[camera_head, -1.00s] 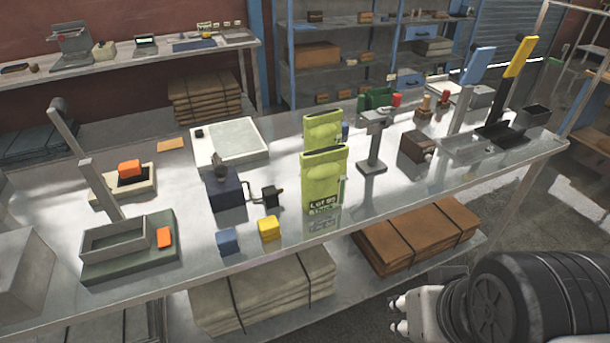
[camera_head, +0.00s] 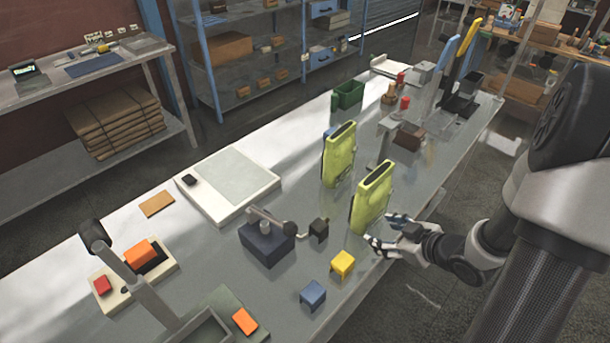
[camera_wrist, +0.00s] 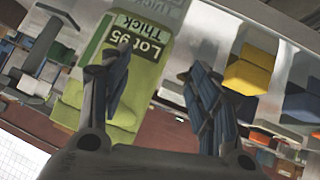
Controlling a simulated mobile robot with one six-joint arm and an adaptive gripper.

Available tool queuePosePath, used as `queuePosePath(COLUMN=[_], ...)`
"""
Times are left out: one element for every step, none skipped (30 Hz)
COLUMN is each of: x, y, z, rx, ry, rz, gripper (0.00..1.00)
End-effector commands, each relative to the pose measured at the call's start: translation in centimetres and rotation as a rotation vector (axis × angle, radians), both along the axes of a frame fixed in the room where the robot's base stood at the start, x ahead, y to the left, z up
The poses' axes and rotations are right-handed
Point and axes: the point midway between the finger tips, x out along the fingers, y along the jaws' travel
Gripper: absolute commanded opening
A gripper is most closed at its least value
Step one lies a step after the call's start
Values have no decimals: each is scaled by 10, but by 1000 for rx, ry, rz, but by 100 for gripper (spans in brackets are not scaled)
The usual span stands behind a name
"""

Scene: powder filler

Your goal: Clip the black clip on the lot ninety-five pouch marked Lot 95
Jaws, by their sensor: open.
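The black clip (camera_head: 318,230) stands on the bench left of the nearer green pouch, beside a dark blue block with a grey lever. The nearer green pouch (camera_head: 371,198) stands upright on the bench; its Lot 95 label faces away in the head view but reads clearly in the wrist view (camera_wrist: 134,45). My gripper (camera_head: 385,229) is open and empty at the bench's near edge, in front of this pouch. In the wrist view its two fingers (camera_wrist: 155,64) are spread before the pouch. I cannot surely pick out the black clip there.
A yellow clip (camera_head: 342,264) and a blue clip (camera_head: 312,294) stand near the bench's front edge. A second green pouch (camera_head: 339,155) stands behind the first. The blue block with lever (camera_head: 266,242) is left of the black clip. A white board (camera_head: 228,184) lies farther back.

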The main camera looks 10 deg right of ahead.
Motion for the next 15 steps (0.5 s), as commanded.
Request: queuePosePath(x=[-10, -14, -19, -23, -26, -30, -32, -34, -36, -36, -36, -34, -31, -27, -22], y=[10, 16, 24, 29, 33, 38, 41, 44, 46, 49, 51, 54, 57, 60, 65], z=[-4, -4, -4, -3, -1, 1, 3, 4, 5, 6, 5, 5, 3, 1, -2], rx=[85, 127, 180, 217, 250, 289, 313, 334, 354, 368, 376, 383, 385, 386, 386], ry=[-24, -44, -70, -89, -106, -127, -140, -151, -163, -171, -175, -179, -181, -182, -181], rz=[30, 48, 69, 83, 93, 105, 111, 117, 123, 126, 129, 133, 135, 138, 139], gripper=[57, 57, 57, 57, 57, 57, 57, 57, 57, 57, 57, 57, 57, 57, 57])
